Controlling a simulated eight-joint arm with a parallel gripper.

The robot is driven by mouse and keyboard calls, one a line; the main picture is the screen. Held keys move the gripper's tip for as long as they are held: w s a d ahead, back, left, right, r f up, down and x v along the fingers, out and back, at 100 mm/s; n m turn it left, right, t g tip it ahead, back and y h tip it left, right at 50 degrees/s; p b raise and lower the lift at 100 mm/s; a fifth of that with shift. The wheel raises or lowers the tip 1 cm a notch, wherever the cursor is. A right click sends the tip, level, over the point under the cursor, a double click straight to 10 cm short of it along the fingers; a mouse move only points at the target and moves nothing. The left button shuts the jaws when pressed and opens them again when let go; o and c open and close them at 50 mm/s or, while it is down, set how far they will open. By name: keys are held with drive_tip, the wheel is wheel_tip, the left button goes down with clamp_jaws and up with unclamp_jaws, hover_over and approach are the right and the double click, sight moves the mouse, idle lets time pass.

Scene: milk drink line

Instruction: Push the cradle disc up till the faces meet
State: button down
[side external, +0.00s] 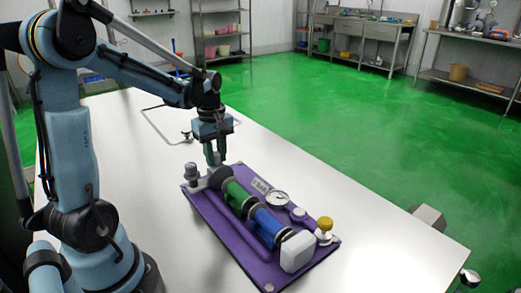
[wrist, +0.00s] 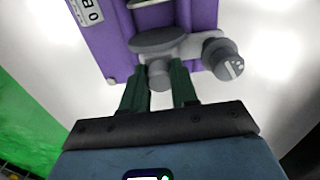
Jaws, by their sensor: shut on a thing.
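A purple plate (side external: 207,211) lies on the table and carries a row of parts: a green cylinder (side external: 238,196), a blue cylinder (side external: 266,225) and a pale grey end block (side external: 297,251). A dark grey disc (wrist: 158,40), which looks like the cradle disc, stands at the green cylinder's far end. My gripper (side external: 215,160) reaches down at that end. In the wrist view its green fingers are shut on the short grey stub (wrist: 159,77) behind the disc. I cannot tell whether the disc's face touches the part before it.
A grey knob (wrist: 222,58) stands right of the stub in the wrist view. A dial gauge (side external: 278,198) and a yellow knob (side external: 324,225) sit on the plate's right side. The table (side external: 370,220) around the plate is mostly clear.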

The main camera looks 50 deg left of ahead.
drive_tip(key=d, duration=0.7)
drive_tip(key=c, duration=0.9)
unclamp_jaws()
drive_tip(key=shift+o, duration=0.2)
drive_tip(key=shift+a, duration=0.1)
wheel_tip(320, 180, up, 12)
